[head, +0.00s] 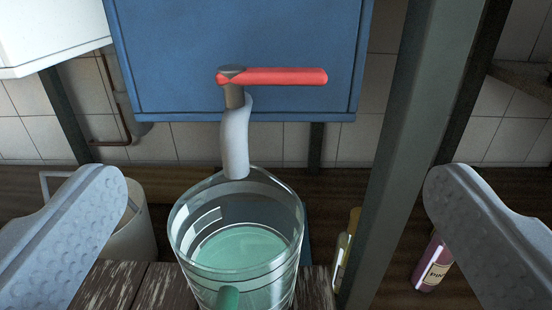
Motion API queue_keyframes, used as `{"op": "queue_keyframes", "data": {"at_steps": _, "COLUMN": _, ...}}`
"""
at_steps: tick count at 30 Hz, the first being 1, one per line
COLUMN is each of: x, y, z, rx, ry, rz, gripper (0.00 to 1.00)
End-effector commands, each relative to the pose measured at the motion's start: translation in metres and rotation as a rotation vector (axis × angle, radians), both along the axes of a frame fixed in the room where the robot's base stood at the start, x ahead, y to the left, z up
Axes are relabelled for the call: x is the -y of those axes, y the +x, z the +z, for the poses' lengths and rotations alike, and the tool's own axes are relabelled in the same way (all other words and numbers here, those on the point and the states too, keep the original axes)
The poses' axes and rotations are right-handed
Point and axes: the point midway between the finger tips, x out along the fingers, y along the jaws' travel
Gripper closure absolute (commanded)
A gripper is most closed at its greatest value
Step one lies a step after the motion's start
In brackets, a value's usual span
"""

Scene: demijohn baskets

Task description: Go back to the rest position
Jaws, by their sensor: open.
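My gripper (274,195) is open, with one grey finger at the left edge of the head view and one at the right. Nothing is held between the fingers. A clear glass vessel (193,215) stands between and beyond the fingertips, on a wooden surface. It holds some pale green liquid or has a green-tinted bottom; I cannot tell which. A grey spout (235,140) with a red lever handle (285,76) hangs over the vessel's rim. The lever points right. No rest position is marked in view.
A blue cabinet (240,45) fills the back. A grey-green post (400,150) rises right of the vessel. A pale bucket (135,235) is behind the left finger, a labelled purple bottle (432,265) near the right finger. Yellow bottles (347,245) stand by the post. Weathered planks (110,285) lie below.

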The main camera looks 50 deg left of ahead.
Motion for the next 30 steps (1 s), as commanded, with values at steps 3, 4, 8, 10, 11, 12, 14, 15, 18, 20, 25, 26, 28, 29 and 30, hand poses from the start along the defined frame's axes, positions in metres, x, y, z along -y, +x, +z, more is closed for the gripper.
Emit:
{"op": "queue_keyframes", "data": {"at_steps": 3, "x": 0.002, "y": 0.007, "z": 0.005, "rx": 0.006, "ry": -0.023, "rz": -0.013, "gripper": 0.04}}
{"op": "queue_keyframes", "data": {"at_steps": 4, "x": 0.004, "y": 0.011, "z": 0.008, "rx": 0.009, "ry": -0.039, "rz": -0.022, "gripper": 0.04}}
{"op": "queue_keyframes", "data": {"at_steps": 8, "x": 0.015, "y": 0.043, "z": 0.033, "rx": 0.036, "ry": -0.142, "rz": -0.09, "gripper": 0.04}}
{"op": "queue_keyframes", "data": {"at_steps": 10, "x": 0.023, "y": 0.066, "z": 0.055, "rx": 0.058, "ry": -0.215, "rz": -0.144, "gripper": 0.04}}
{"op": "queue_keyframes", "data": {"at_steps": 11, "x": 0.027, "y": 0.075, "z": 0.065, "rx": 0.066, "ry": -0.246, "rz": -0.172, "gripper": 0.04}}
{"op": "queue_keyframes", "data": {"at_steps": 12, "x": 0.032, "y": 0.087, "z": 0.079, "rx": 0.076, "ry": -0.284, "rz": -0.205, "gripper": 0.04}}
{"op": "queue_keyframes", "data": {"at_steps": 14, "x": 0.039, "y": 0.104, "z": 0.103, "rx": 0.094, "ry": -0.34, "rz": -0.259, "gripper": 0.04}}
{"op": "queue_keyframes", "data": {"at_steps": 15, "x": 0.042, "y": 0.114, "z": 0.119, "rx": 0.106, "ry": -0.37, "rz": -0.293, "gripper": 0.04}}
{"op": "queue_keyframes", "data": {"at_steps": 18, "x": 0.051, "y": 0.137, "z": 0.164, "rx": 0.136, "ry": -0.445, "rz": -0.383, "gripper": 0.04}}
{"op": "queue_keyframes", "data": {"at_steps": 20, "x": 0.055, "y": 0.148, "z": 0.191, "rx": 0.15, "ry": -0.482, "rz": -0.439, "gripper": 0.04}}
{"op": "queue_keyframes", "data": {"at_steps": 25, "x": 0.062, "y": 0.167, "z": 0.276, "rx": 0.188, "ry": -0.559, "rz": -0.596, "gripper": 0.04}}
{"op": "queue_keyframes", "data": {"at_steps": 26, "x": 0.061, "y": 0.169, "z": 0.291, "rx": 0.194, "ry": -0.566, "rz": -0.621, "gripper": 0.04}}
{"op": "queue_keyframes", "data": {"at_steps": 28, "x": 0.062, "y": 0.171, "z": 0.328, "rx": 0.205, "ry": -0.582, "rz": -0.686, "gripper": 0.04}}
{"op": "queue_keyframes", "data": {"at_steps": 29, "x": 0.061, "y": 0.171, "z": 0.342, "rx": 0.209, "ry": -0.585, "rz": -0.711, "gripper": 0.04}}
{"op": "queue_keyframes", "data": {"at_steps": 30, "x": 0.061, "y": 0.17, "z": 0.362, "rx": 0.209, "ry": -0.59, "rz": -0.747, "gripper": 0.04}}
